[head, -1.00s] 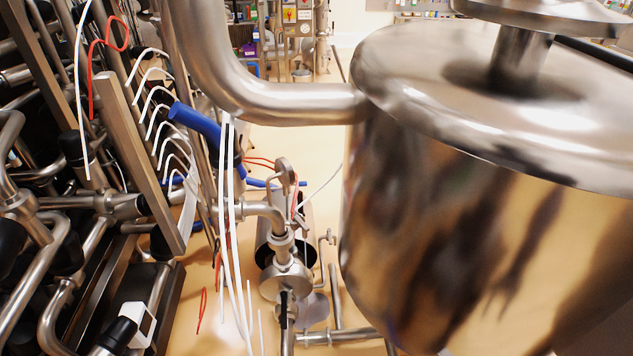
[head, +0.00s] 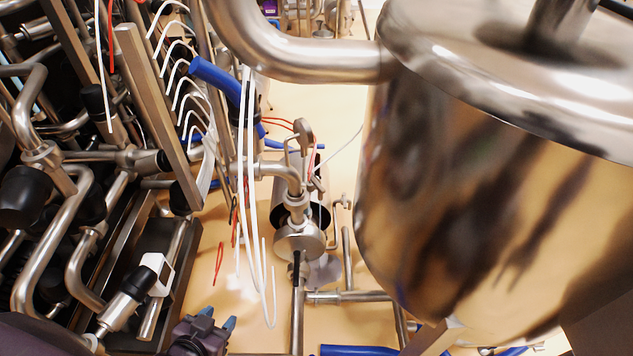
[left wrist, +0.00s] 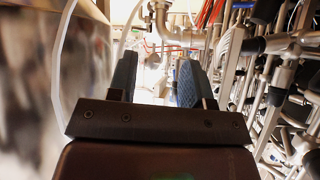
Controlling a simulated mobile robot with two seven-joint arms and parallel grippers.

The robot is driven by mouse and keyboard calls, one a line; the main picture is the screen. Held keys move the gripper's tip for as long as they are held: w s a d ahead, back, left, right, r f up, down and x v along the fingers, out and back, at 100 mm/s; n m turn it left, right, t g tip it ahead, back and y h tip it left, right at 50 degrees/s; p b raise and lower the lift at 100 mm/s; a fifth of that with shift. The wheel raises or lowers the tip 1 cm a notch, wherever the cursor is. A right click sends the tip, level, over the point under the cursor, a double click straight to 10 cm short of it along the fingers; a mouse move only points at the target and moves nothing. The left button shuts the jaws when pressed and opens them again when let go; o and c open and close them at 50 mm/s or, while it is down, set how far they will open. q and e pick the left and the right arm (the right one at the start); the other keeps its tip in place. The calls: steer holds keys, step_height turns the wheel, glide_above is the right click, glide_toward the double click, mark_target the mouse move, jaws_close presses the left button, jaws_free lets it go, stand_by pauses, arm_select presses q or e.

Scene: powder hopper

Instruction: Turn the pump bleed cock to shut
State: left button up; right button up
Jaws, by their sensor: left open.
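The pump (head: 299,241) is a round steel housing on the floor between the pipe rack and the hopper. A small fitting with a handle (head: 343,202) stands on a thin pipe to its right and may be the bleed cock; its setting is too small to read. My left gripper (head: 219,317) shows at the bottom of the head view, left of and nearer than the pump. It is open and empty, its blue fingertips apart. In the left wrist view its two fingers (left wrist: 155,83) point towards bright floor and pipework. My right gripper is not in view.
The large steel hopper (head: 455,150) fills the right side. A dense pipe rack (head: 150,110) stands at the left. White hoses (head: 246,180) hang between my left gripper and the pump. Some tan floor (head: 215,235) is open between rack and pump.

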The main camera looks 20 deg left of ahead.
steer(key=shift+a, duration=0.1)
arm_select(q)
steer(key=m+t+h+b, duration=0.2)
steer(key=m+t+b, duration=0.5)
steer(key=m+b, duration=0.95)
glide_toward(318, 190)
steer(key=shift+m, duration=0.75)
steer(key=w, duration=0.6)
steer(key=w+d+b, duration=0.1)
steer(key=w, duration=0.2)
steer(key=shift+w, duration=0.25)
steer(key=shift+w+d+r, duration=0.1)
steer(key=shift+w, duration=0.15)
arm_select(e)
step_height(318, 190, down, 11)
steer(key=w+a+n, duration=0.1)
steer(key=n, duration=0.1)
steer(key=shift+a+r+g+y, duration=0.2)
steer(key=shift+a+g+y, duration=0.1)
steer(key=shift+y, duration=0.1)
